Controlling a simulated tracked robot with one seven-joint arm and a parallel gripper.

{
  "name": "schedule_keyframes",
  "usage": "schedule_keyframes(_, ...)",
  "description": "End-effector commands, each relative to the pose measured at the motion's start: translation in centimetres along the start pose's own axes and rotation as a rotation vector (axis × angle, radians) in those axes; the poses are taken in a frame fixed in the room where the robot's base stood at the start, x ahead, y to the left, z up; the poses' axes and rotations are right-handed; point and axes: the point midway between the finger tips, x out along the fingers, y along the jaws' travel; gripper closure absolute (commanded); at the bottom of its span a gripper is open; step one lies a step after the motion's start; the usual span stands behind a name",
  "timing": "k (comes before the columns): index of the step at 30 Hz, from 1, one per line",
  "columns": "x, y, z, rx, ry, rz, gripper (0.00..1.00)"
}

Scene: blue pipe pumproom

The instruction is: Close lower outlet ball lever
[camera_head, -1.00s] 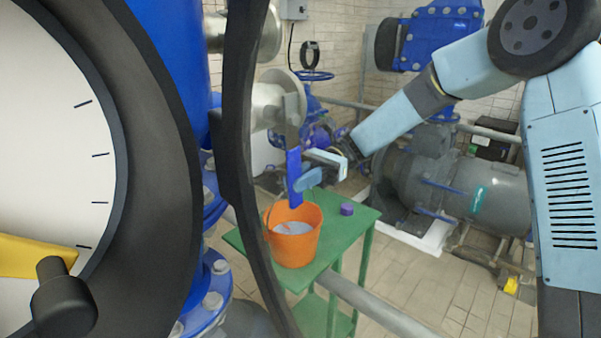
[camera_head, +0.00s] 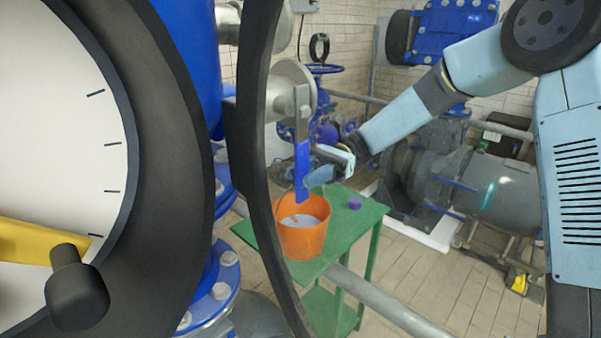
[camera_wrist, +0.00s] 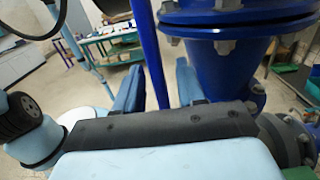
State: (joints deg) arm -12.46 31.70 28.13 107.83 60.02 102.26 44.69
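The blue lever (camera_head: 302,172) hangs almost straight down from a grey metal plate on the silver flanged outlet (camera_head: 291,88) in the head view. My gripper (camera_head: 313,178) comes to it from the right, at the lever's lower half. In the wrist view the lever (camera_wrist: 151,45) is a blue bar running down between the two blue fingers of my gripper (camera_wrist: 160,84). The fingers are apart, with a gap beside the bar on the right. Whether the left finger touches it is unclear.
An orange bucket (camera_head: 303,240) stands on a green table (camera_head: 345,235) below the lever, with a purple object (camera_head: 354,202) beside it. A large gauge (camera_head: 60,150) blocks the left foreground. A grey motor (camera_head: 465,180) stands at right. A blue flanged pipe (camera_wrist: 235,60) is close beside the fingers.

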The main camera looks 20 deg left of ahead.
Motion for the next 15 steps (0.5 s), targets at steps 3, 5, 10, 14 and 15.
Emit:
schedule_keyframes(3, -0.1, 0.0, 0.0, 0.0, 0.0, 0.0, 0.61)
schedule_keyframes(5, -0.3, 0.0, 0.0, 0.0, 0.0, 0.0, 0.61)
schedule_keyframes(10, -2.2, -0.1, 0.0, 0.0, -0.001, -0.001, 0.61)
schedule_keyframes(14, -4.8, -0.1, -0.1, -0.001, -0.001, -0.002, 0.61)
schedule_keyframes(15, -5.5, -0.1, -0.1, -0.001, -0.001, -0.002, 0.61)
